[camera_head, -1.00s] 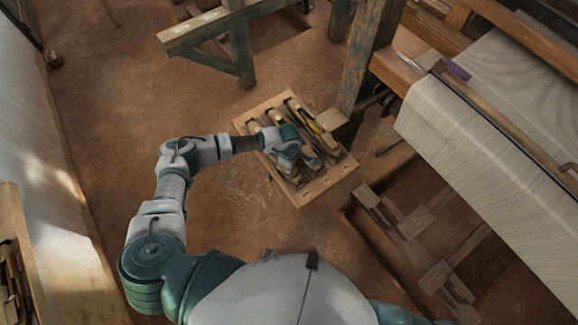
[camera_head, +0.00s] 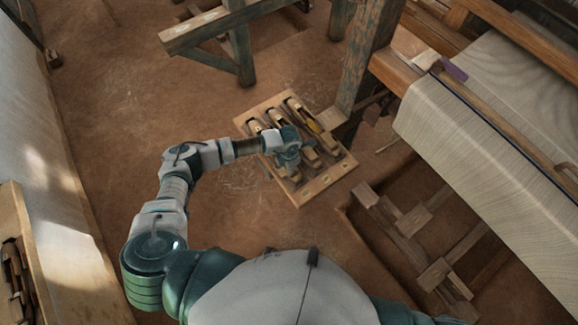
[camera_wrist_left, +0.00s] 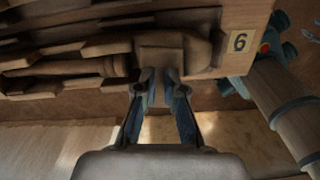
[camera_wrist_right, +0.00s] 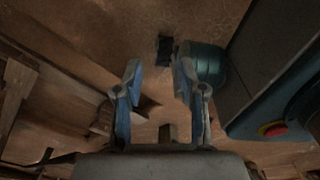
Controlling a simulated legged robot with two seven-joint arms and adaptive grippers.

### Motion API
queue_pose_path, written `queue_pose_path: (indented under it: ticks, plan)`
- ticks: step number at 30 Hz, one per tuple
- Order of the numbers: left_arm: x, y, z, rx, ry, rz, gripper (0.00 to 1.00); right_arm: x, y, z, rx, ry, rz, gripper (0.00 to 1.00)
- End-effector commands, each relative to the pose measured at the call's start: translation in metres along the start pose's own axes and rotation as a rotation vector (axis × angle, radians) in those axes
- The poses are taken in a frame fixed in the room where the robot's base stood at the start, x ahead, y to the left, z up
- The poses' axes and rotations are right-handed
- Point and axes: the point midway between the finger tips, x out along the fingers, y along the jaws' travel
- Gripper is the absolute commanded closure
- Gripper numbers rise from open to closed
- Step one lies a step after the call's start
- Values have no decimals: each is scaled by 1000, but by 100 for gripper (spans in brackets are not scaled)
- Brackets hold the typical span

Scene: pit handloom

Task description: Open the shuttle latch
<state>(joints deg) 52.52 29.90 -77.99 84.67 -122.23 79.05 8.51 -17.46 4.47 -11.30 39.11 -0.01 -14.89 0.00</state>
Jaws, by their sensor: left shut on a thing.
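A pale wooden tray (camera_head: 318,187) lies on the earth floor and holds several long wooden shuttles (camera_head: 322,133) in slots. My left gripper (camera_head: 290,160) is over the middle of the tray, pointing down; its fingertips are hard to make out in the head view. In the left wrist view my left gripper (camera_wrist_left: 160,86) has its fingers close together, shut on a small wooden piece (camera_wrist_left: 157,97) by a wooden block (camera_wrist_left: 172,48). I cannot tell whether that piece is the latch. In the right wrist view my right gripper (camera_wrist_right: 158,76) is open and empty.
A loom with pale cloth (camera_head: 470,150) stands at the right, above a pit with wooden treadles (camera_head: 410,225). A wooden post (camera_head: 360,65) rises behind the tray. A board marked 6 (camera_wrist_left: 240,42) is beside the left gripper. Floor left of the tray is clear.

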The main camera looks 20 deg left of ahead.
Motion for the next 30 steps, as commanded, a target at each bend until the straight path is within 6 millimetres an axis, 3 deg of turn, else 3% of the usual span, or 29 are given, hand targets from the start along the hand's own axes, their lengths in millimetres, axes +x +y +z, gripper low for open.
queue_pose_path:
  ticks: [12,26,27,30]
  plan:
    - [0,-1,0,-141,1,-1,100,-1,5,21,-6,-21,5,60]
    - [0,-1,0,-152,0,0,100,-1,1,20,-5,-17,1,60]
    - [0,-1,0,-152,0,0,84,-1,0,20,-4,-17,0,60]
    - [0,-1,0,-151,0,0,66,-1,-2,20,-3,-18,-2,60]
